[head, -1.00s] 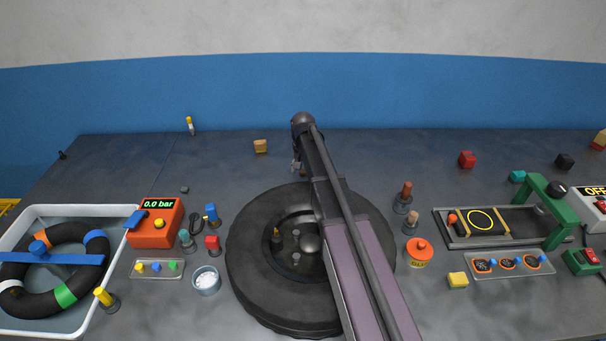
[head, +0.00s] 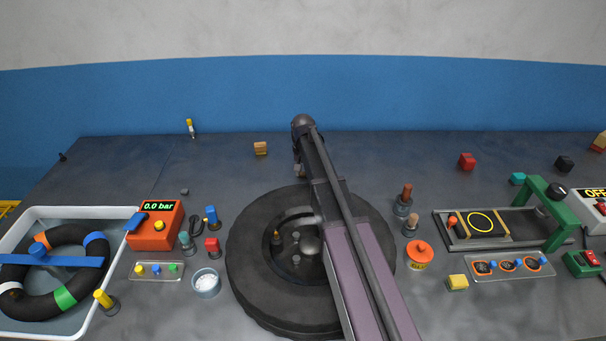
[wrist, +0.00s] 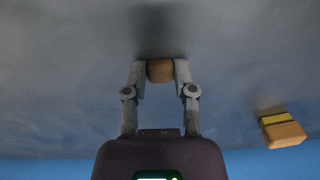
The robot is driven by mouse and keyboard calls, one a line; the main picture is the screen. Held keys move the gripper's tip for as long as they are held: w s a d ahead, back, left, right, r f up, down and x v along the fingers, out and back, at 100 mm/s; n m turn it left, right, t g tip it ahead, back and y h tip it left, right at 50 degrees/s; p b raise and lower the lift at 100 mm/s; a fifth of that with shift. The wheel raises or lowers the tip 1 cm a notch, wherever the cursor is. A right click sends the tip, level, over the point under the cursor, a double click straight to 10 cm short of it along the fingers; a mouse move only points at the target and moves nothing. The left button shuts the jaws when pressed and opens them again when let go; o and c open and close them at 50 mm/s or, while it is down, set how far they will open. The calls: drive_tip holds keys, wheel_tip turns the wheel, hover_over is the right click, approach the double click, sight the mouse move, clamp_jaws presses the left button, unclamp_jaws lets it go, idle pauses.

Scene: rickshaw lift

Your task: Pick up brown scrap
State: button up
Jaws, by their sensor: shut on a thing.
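The brown scrap (wrist: 160,71) is a small brown block between the two fingertips of my gripper (wrist: 160,72) in the wrist view. Both fingers touch its sides, and the gripper is shut on it. I cannot tell whether the scrap rests on the table or hangs just above it. In the head view my gripper (head: 298,168) is beyond the black tyre, mostly hidden behind my arm. The scrap is not clearly visible there.
A tan and yellow block (head: 260,148) lies left of my gripper; it also shows in the wrist view (wrist: 283,131). The black tyre (head: 252,275) lies in front. A red block (head: 467,160) is at the right. The back of the table is mostly clear.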

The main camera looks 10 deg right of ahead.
sight(303, 173)
drive_tip(key=shift+r, duration=0.1)
wheel_tip(303, 173, up, 10)
drive_tip(key=p, duration=1)
idle(0.7)
